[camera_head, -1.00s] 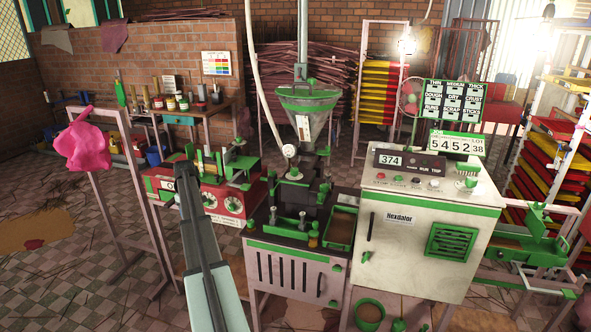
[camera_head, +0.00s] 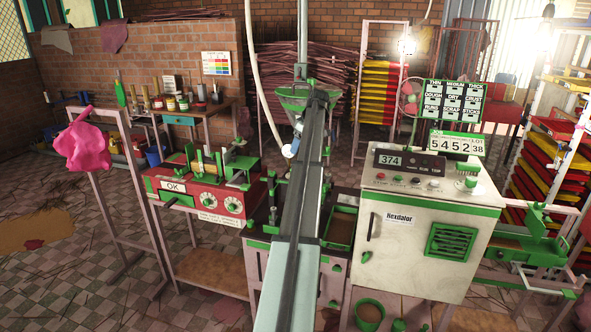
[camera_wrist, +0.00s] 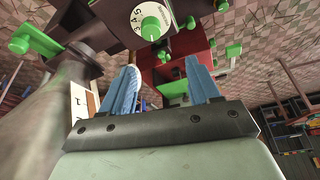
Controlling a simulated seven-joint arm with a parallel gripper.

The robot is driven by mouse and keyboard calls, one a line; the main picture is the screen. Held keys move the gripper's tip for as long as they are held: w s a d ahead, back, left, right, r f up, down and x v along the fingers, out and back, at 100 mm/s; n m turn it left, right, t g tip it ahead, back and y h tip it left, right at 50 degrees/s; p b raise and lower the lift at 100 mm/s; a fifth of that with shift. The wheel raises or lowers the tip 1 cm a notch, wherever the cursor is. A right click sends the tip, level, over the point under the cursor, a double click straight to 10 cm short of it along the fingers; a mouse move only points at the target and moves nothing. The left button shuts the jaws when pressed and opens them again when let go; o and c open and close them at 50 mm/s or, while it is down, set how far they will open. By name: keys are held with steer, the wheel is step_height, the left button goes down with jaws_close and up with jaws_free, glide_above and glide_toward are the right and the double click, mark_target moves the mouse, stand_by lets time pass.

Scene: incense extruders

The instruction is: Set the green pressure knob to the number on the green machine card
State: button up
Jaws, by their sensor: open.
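The green knob (camera_wrist: 151,25) sits on a round white dial (camera_wrist: 138,17) at the top of the wrist view; several digits show on the dial, among them 3, 4 and 5. The pointer setting is too small to read. My gripper (camera_wrist: 163,78) is open, its two blue fingers apart and empty, short of the dial and pointing toward the machine. A white card (camera_wrist: 80,104) on the grey hopper is partly seen left of the fingers; its number is unreadable. In the head view my arm covers the card and most of the green extruder, whose hopper rim (camera_head: 290,103) shows.
A red machine (camera_head: 195,190) with two white dials stands to the left. A white cabinet (camera_head: 405,248) reading 374 stands to the right, with a 5452 board (camera_head: 457,143) above it. In the wrist view dark extruder parts and a green handle (camera_wrist: 35,42) lie close at upper left.

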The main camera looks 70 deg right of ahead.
steer(key=x, duration=0.4)
steer(key=s+x, duration=0.1)
steer(key=x, duration=0.3)
steer(key=s+x, duration=0.1)
steer(key=x, duration=0.3)
steer(key=shift+d+f, duration=0.3)
steer(key=shift+d, duration=0.1)
steer(key=c, duration=1)
